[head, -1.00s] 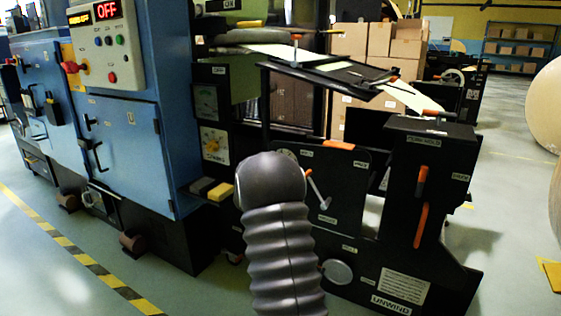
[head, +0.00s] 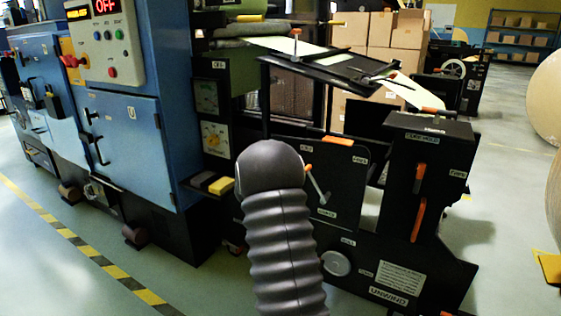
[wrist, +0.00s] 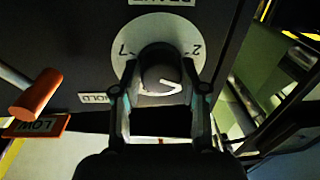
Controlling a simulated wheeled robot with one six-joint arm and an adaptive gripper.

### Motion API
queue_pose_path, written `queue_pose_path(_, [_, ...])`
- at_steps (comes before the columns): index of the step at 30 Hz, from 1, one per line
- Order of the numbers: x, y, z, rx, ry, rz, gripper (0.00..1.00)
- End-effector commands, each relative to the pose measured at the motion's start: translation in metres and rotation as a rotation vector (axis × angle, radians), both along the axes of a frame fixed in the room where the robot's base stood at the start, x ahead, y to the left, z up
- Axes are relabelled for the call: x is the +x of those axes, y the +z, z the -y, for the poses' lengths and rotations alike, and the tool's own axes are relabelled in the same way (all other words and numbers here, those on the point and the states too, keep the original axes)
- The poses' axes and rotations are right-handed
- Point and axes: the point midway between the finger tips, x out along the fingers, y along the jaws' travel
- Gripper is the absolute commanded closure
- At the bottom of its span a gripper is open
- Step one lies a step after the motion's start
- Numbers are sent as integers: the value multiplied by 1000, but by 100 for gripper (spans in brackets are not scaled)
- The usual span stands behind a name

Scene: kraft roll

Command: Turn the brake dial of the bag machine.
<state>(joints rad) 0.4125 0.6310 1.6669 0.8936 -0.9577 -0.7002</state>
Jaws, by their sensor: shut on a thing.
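In the wrist view the brake dial is a dark round knob (wrist: 160,68) with a white pointer mark. It sits on a round white plate (wrist: 128,68) with printed numbers, on a black panel. My gripper (wrist: 160,92) has one finger on each side of the knob and is shut on it. The white pointer lies slantwise across the knob. A label above the plate is upside down and partly cut off. In the head view my grey ribbed arm stands in front of the bag machine (head: 345,185), and the gripper and dial are hidden behind it.
In the wrist view an orange-ended lever (wrist: 38,95) and a LOW label (wrist: 35,127) are left of the gripper. In the head view a blue cabinet (head: 125,140) stands left, orange handles (head: 420,195) are on the right post, and cartons (head: 385,40) are behind.

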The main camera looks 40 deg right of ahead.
Motion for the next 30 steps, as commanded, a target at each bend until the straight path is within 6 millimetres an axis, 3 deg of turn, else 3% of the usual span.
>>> queue_pose_path(8, [-2,0,3,0,-7,2,92])
queue_pose_path(9, [-2,0,3,0,-7,2,50])
queue_pose_path(11, [-2,0,2,0,-6,2,35])
queue_pose_path(12, [-1,0,1,1,-4,2,32])
queue_pose_path(23, [0,0,-7,1,4,1,32])
queue_pose_path(30, [-15,1,-41,0,8,1,32])
